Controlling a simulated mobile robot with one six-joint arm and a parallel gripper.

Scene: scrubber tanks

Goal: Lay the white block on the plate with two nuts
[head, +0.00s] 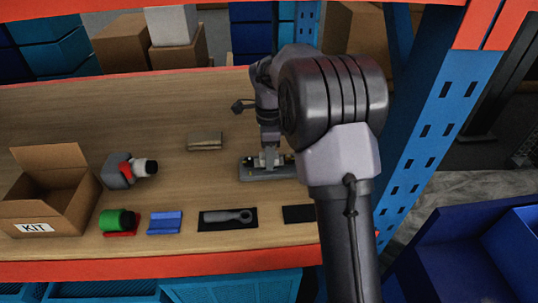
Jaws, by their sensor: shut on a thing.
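The grey plate (252,174) lies on the wooden shelf near its middle, partly covered by my gripper and arm. Small yellowish spots show on it; I cannot make out the nuts clearly. My gripper (269,150) points down right over the plate. It is shut on a small pale piece, which looks like the white block (269,158). The block is upright at the plate; I cannot tell whether it touches the plate. The plate's right end is hidden behind my arm.
An open carton marked KIT (50,195) stands at left, beside a grey-and-red part (125,170). Along the front lie a green cylinder (115,220), a blue block (165,222) and a wrench-like tool (228,216) on a dark mat. A tan block (205,140) lies behind. A blue upright (430,130) stands at right.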

